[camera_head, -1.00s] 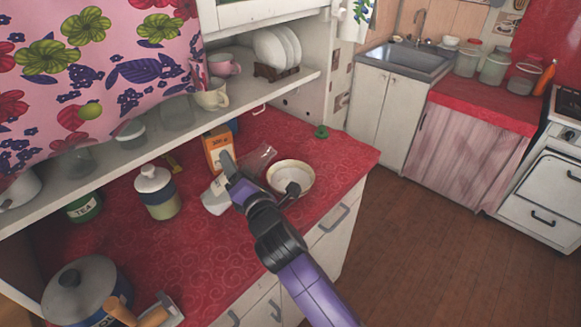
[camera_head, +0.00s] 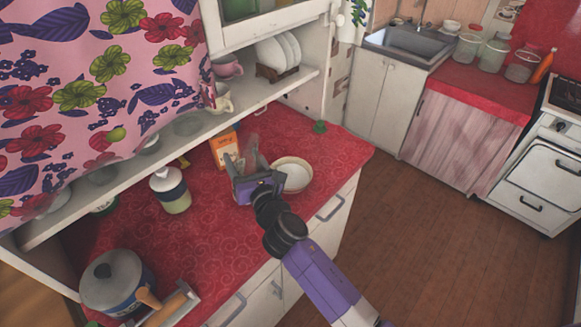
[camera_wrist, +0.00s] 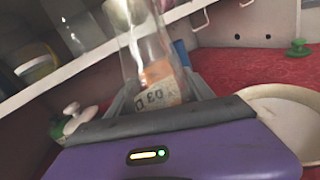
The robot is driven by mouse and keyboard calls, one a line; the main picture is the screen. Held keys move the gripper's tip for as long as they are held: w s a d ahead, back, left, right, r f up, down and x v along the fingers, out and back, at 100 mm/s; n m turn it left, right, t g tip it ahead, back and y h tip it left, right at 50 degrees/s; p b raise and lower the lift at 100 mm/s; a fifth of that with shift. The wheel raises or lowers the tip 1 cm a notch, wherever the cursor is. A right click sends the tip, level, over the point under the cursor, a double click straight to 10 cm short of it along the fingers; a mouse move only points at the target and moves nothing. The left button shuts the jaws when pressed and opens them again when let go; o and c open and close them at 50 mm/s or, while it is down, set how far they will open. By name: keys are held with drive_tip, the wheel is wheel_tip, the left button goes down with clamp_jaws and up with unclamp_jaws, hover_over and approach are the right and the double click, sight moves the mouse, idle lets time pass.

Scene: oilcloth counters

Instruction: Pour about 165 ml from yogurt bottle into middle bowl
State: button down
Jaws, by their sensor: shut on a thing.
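My gripper (camera_head: 250,166) is shut on the clear yogurt bottle (camera_wrist: 146,52), above the red counter and just left of the bowl. In the wrist view the bottle stands roughly upright between the fingers, with white yogurt or residue inside and its top near the picture's upper edge. In the head view it is faint and mostly hidden by my gripper. The cream bowl (camera_head: 303,182) sits on the counter, partly covered by my gripper; it also shows at the right of the wrist view (camera_wrist: 262,94). Its inside is pale, and I cannot tell the fill level.
An orange carton (camera_head: 224,148) stands close behind the bottle. A white-lidded jar (camera_head: 172,190) is to the left, and a blue pot (camera_head: 112,284) is at front left. A shelf (camera_head: 245,103) overhangs the counter's back. The red counter (camera_head: 225,245) in front is clear.

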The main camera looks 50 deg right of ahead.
drive_tip(key=shift+f+n, duration=0.15)
drive_tip(key=shift+n, duration=0.95)
